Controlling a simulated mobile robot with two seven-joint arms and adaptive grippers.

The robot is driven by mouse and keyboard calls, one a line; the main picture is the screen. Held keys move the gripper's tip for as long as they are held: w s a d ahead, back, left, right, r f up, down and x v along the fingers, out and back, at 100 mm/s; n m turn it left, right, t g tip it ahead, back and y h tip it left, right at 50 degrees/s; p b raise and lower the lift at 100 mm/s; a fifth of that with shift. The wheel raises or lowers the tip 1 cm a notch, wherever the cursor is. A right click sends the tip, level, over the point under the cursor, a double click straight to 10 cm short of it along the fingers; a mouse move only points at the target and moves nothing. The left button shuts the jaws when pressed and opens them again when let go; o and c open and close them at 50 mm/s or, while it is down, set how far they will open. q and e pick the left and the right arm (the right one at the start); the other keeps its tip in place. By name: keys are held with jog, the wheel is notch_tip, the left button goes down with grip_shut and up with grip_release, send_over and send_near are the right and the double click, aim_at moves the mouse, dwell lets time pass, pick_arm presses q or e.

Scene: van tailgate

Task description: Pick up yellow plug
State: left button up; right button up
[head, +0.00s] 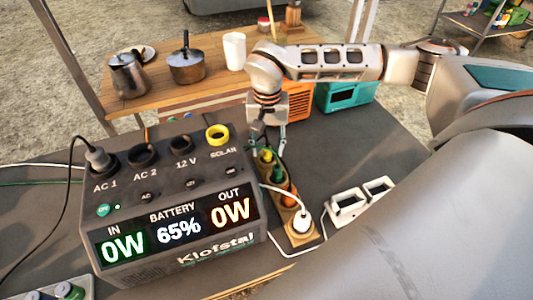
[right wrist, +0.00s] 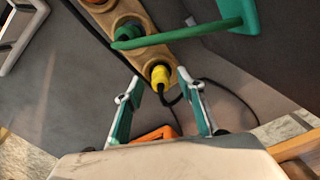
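The yellow plug (head: 266,155) stands at the far end of a wooden socket strip (head: 301,238), right of the power station (head: 180,205). It also shows in the right wrist view (right wrist: 160,75), with a dark cable. My right gripper (head: 267,146) points down over that end of the strip. In the right wrist view its two green-padded fingers (right wrist: 159,80) are spread, one on either side of the yellow plug. I see a gap on both sides; whether either finger touches it I cannot tell. My left gripper is out of view.
A green plug (right wrist: 128,33), an orange one (head: 289,197) and a white plug (head: 302,221) share the strip. White frames (head: 360,201) lie to the right. The station's solar socket has a yellow ring (head: 217,134). An orange crate (head: 296,98) and teal box (head: 345,94) stand behind.

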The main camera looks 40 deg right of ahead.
jog(key=shift+f, duration=0.3)
grip_shut()
jog(key=shift+w, duration=0.1)
jog(key=shift+r, duration=0.6)
notch_tip(320, 180, up, 18)
jog(key=p, duration=0.3)
notch_tip(320, 180, up, 5)
jog(key=p, duration=0.5)
send_over(267, 144)
